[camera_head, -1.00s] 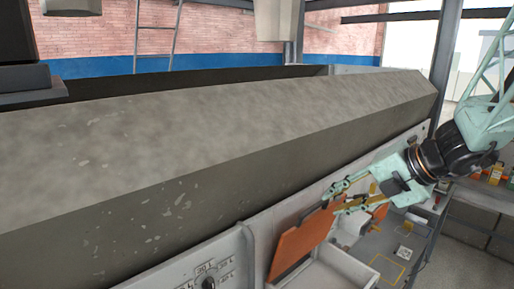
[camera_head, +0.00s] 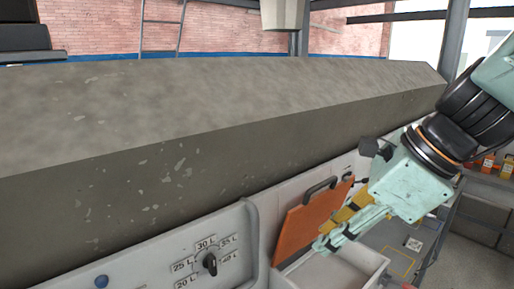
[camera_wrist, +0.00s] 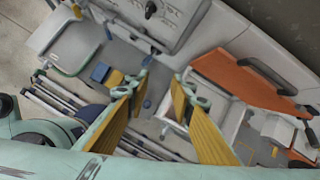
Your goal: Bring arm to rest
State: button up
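My gripper (camera_head: 330,238) is at the lower right in the head view, pointing down and left. It is in front of an orange panel with a dark handle (camera_head: 312,222), as seen from the head camera. In the wrist view my gripper (camera_wrist: 158,88) has its two yellow-padded fingers spread apart with nothing between them. The orange panel also shows in the wrist view (camera_wrist: 240,84), right of the fingers. Whether the fingers touch anything below is hard to tell.
A large grey concrete-like block (camera_head: 150,165) fills the left and middle. A dial panel (camera_head: 180,245) is below it. A pale open tray (camera_head: 345,270) lies under the gripper. A shelf with small bottles (camera_head: 490,175) stands at far right. In the wrist view a green-grey seat-like pad (camera_wrist: 75,48) shows left.

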jog(key=s+d+f+n+h+b, duration=0.2)
jog(key=s+d+f+n+b, duration=0.1)
jog(key=s+n, duration=0.6)
jog(key=s+d+f+n+h+b, duration=0.3)
jog(key=s+f+n+b, duration=0.3)
jog(key=n, duration=0.8)
jog(key=s+b, duration=0.2)
jog(key=s, duration=0.1)
jog(key=shift+d+f, duration=0.15)
jog(key=shift+d, duration=0.15)
